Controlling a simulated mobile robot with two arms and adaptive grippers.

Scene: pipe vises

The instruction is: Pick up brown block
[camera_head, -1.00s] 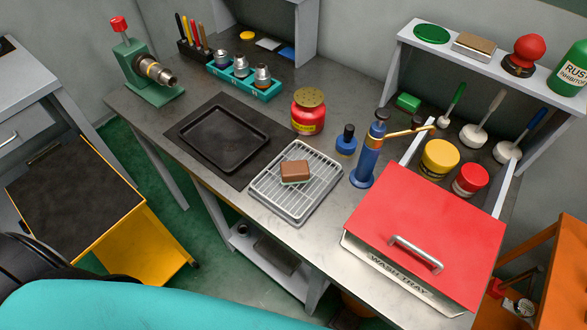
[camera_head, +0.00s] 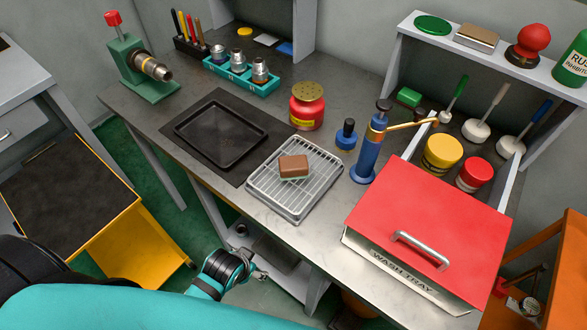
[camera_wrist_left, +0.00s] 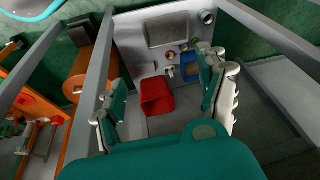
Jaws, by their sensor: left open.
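The brown block (camera_head: 294,166), with a thin greenish layer underneath, lies on the wire rack of a silver tray (camera_head: 278,210) near the bench's front edge. My left gripper (camera_head: 260,267) is below and in front of the bench edge, lower left of the block and well apart from it. In the left wrist view, its two teal fingers (camera_wrist_left: 165,98) are spread apart with nothing between them. The block does not show in that view. My right gripper is in neither view.
A black tray (camera_head: 221,133) on a dark mat lies left of the rack. A blue pump bottle (camera_head: 368,150) and a red-lidded wash tray (camera_head: 430,230) stand to the right. Under the bench is a shelf; the wrist view shows a red container (camera_wrist_left: 156,96) there.

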